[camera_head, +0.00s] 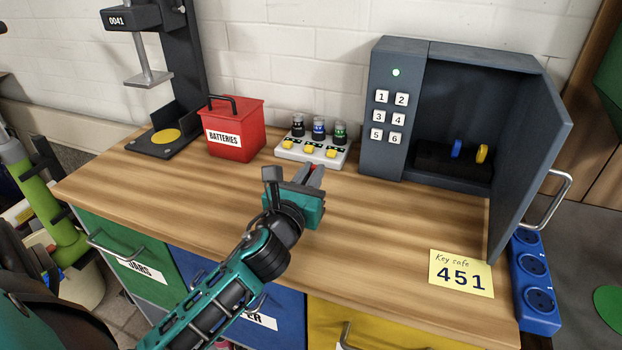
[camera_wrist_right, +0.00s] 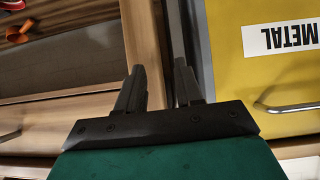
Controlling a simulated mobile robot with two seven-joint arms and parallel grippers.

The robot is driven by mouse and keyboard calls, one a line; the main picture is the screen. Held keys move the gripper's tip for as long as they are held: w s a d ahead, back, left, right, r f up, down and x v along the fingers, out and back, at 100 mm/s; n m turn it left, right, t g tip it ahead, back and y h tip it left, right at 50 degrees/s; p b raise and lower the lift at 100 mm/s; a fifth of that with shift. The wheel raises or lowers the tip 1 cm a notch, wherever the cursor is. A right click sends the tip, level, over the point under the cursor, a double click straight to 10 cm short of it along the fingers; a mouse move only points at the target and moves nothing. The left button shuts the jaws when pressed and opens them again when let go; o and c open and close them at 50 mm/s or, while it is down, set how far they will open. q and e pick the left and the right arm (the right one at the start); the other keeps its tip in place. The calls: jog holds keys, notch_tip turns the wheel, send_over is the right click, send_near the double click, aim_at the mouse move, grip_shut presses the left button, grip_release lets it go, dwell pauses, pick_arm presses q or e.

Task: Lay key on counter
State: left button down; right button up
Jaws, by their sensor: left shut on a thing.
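My left gripper (camera_head: 314,178) is above the middle of the wooden counter (camera_head: 390,235), in front of the button panel. It is shut on a small red thing (camera_head: 317,171), probably the key; the fingers hide most of it. I cannot tell how high it is above the counter. The grey key safe (camera_head: 398,70) stands at the back right with its door open. A blue key (camera_head: 456,148) and a yellow key (camera_head: 482,154) stand in the dark block inside. My right gripper (camera_wrist_right: 159,88) shows in the right wrist view, open and empty, beside the yellow drawer (camera_wrist_right: 275,70).
A red batteries box (camera_head: 232,135) and a panel with several coloured knobs (camera_head: 312,152) stand along the back. A black stand (camera_head: 172,140) is at the back left. A yellow note reading 451 (camera_head: 461,274) lies front right. The counter's middle and left front are clear.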

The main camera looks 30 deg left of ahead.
pick_arm(q)
jog(key=shift+f, duration=0.1)
jog(key=c, duration=1.1)
grip_release()
jog(key=shift+c, duration=0.2)
jog(key=shift+s, duration=0.1)
jog(key=b+v, duration=0.1)
jog(key=v, duration=0.9)
jog(key=shift+s+d, duration=0.1)
jog(key=shift+s, duration=0.3)
jog(key=shift+s+d, duration=0.1)
jog(key=shift+s, duration=0.4)
